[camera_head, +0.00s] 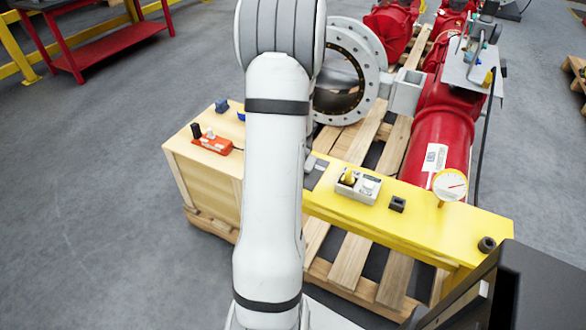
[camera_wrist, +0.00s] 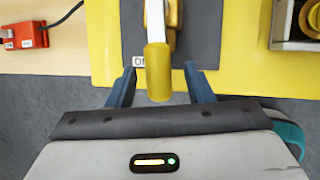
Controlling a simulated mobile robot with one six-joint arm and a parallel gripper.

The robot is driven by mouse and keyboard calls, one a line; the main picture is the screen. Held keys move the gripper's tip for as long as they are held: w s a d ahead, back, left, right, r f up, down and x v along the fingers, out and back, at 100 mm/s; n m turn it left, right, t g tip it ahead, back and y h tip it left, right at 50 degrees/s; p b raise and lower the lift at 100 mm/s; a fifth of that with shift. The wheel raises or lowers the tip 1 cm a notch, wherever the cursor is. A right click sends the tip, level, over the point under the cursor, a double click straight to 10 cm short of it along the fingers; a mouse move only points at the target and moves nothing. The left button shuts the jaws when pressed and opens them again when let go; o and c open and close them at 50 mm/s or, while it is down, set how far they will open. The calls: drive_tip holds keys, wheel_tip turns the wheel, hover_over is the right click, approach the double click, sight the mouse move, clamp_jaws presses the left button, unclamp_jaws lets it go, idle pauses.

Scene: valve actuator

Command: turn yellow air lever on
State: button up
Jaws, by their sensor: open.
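The yellow air lever (camera_wrist: 158,72) shows in the wrist view, its rounded end pointing toward my gripper. It rises from a dark grey plate (camera_wrist: 203,30) on a yellow surface. A small white label, partly hidden and starting with "O", sits left of the lever. My gripper (camera_wrist: 159,69) is open, with one blue finger on each side of the lever and a gap on both sides. In the head view my arm hides the lever and my gripper; only part of the dark plate (camera_head: 316,172) shows.
A red box (camera_head: 211,143) with a cable sits on the wooden top to the left. A grey box with a yellow knob (camera_head: 357,186) and a small black block (camera_head: 397,203) lie right along the yellow beam (camera_head: 440,223). A gauge (camera_head: 450,185) and red cylinder (camera_head: 440,140) stand behind.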

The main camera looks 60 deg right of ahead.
drive_tip(key=p+v, duration=0.5)
drive_tip(key=v, duration=0.2)
drive_tip(key=shift+r, duration=0.4)
